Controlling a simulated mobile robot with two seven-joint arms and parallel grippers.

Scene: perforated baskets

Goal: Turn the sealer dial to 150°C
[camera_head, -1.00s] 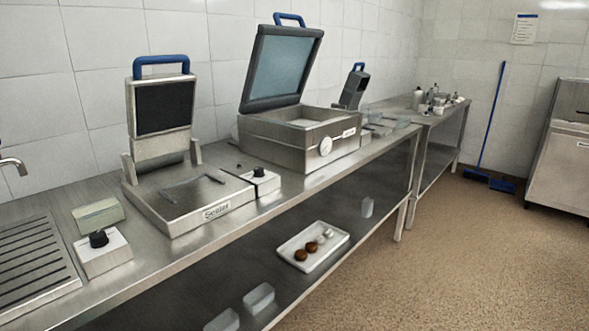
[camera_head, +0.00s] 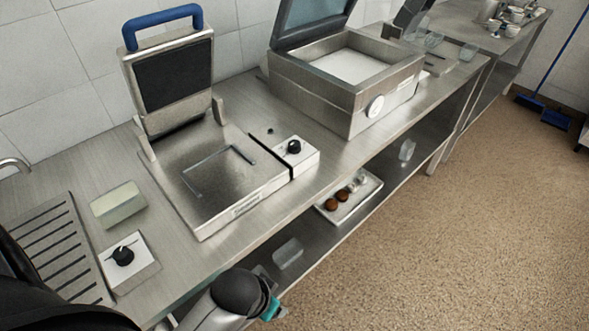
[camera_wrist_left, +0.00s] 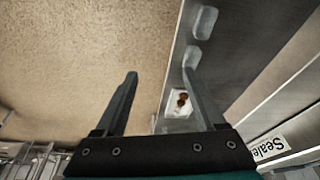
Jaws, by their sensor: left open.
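The sealer (camera_head: 230,185) stands on the steel counter with its blue-handled lid raised. A box with a black dial (camera_head: 294,147) adjoins its right side. A separate white box with another black dial (camera_head: 123,256) stands to the left, near the front edge. The dial markings are too small to read. In the left wrist view, my left gripper (camera_wrist_left: 160,76) is open and empty, its fingers over the floor and lower shelf. The sealer's name label (camera_wrist_left: 268,148) shows at the right there. The gripper is apart from both dials. My right gripper is not in view.
A larger open-lidded machine with a white round dial (camera_head: 375,106) stands further right. A pale block (camera_head: 118,204) lies behind the left box. A white tray (camera_head: 352,207) with round items sits on the lower shelf. Brown floor (camera_head: 430,250) is clear in front.

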